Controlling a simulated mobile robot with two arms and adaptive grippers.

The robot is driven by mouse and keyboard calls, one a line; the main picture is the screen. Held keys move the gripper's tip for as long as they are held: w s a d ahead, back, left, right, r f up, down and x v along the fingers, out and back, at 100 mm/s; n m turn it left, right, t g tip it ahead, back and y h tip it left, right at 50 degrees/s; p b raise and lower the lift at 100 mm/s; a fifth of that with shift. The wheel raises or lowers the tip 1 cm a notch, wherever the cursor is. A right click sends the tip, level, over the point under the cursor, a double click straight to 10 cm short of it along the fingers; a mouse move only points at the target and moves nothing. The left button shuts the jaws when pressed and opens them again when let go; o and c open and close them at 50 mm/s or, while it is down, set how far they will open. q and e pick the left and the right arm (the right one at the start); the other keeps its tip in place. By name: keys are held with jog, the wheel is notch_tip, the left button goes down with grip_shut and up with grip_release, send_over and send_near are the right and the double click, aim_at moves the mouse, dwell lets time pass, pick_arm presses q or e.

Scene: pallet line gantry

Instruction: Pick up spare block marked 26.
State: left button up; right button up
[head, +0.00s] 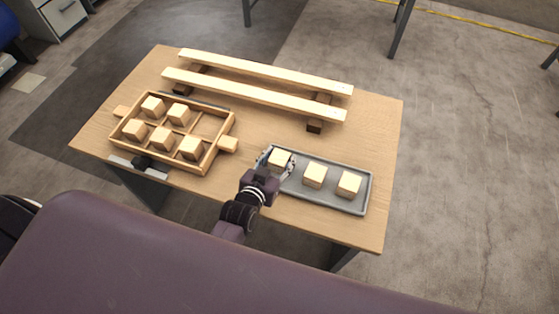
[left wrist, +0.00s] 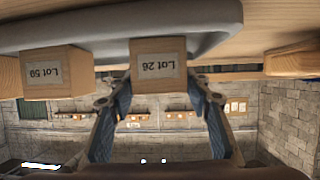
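The spare block marked Lot 26 (left wrist: 158,66) is a pale wooden cube with a white label, seen upside down in the left wrist view. In the head view this block (head: 280,157) sits at the left end of a grey tray (head: 331,201). My left gripper (head: 277,161) is at that end of the tray, its fingers on either side of the block. In the left wrist view the fingers of this gripper (left wrist: 160,95) are apart, with gaps showing beside the block. My right gripper is not in view.
Two more blocks, a middle one (head: 314,175) and a right one (head: 348,185), stand in the tray. A divided wooden crate (head: 228,134) holds several blocks and has an empty top-right compartment. Two long wooden rails (head: 255,93) lie behind. The table's right side (head: 382,130) is clear.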

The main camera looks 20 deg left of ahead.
pick_arm(q)
jog(key=c, duration=0.7)
jog(key=shift+r, duration=0.1)
